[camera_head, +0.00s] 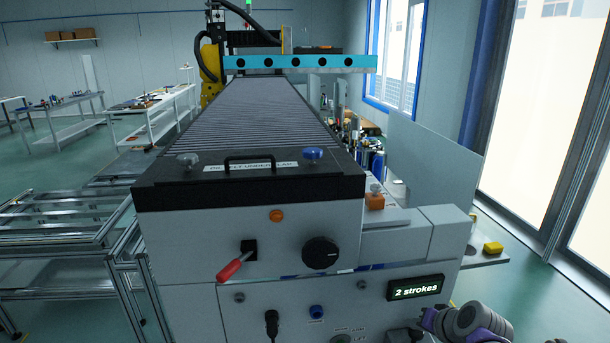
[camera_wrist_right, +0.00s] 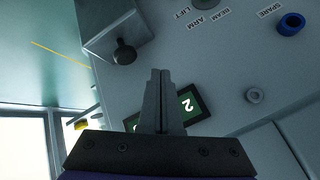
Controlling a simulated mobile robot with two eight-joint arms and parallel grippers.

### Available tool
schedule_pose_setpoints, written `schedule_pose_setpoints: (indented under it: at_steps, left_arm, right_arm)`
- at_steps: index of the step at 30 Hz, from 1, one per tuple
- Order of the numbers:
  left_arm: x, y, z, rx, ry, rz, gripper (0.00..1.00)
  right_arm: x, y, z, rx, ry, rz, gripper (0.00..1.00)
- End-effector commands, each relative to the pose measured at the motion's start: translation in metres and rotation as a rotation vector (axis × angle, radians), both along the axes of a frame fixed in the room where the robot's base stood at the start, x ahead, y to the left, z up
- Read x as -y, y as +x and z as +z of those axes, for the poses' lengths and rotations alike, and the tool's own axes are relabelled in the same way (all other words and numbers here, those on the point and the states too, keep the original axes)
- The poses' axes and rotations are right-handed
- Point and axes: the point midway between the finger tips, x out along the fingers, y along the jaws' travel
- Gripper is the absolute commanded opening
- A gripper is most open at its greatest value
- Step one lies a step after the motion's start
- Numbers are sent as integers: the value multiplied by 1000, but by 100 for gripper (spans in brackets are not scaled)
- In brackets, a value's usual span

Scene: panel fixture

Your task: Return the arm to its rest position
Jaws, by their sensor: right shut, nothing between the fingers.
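My right arm (camera_head: 480,322) comes in at the lower right of the head view, low in front of the grey machine's front panel (camera_head: 190,230). Its gripper (camera_head: 430,320) is just below the lit "2 strokes" display (camera_head: 415,288). In the right wrist view my right gripper (camera_wrist_right: 160,72) has its two fingers together, with nothing between them. The fingers cover part of the display (camera_wrist_right: 190,103) behind them. They appear apart from the panel, though the gap is hard to judge. My left gripper is not in view.
A red-handled lever (camera_head: 230,270), a black dial (camera_head: 320,253) and a blue button (camera_head: 316,312) stick out of the panel. In the right wrist view a black knob (camera_wrist_right: 124,52) stands on a grey box at upper left. Open floor (camera_head: 540,310) lies to the right.

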Motion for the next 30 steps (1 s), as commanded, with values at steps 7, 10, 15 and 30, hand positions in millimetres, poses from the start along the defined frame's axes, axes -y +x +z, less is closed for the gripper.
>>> schedule_pose_setpoints:
  at_steps: [7, 10, 15, 30]
  left_arm:
    - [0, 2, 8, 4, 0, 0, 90]
    - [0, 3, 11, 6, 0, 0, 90]
    - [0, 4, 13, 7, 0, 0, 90]
    - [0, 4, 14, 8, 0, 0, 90]
  right_arm:
    - [-85, -124, -20, -124, -195, 214, 0]
    - [-100, -170, -36, -160, -275, 284, 0]
    - [-109, -222, -59, -197, -381, 365, 0]
    - [-109, -241, -69, -212, -427, 395, 0]
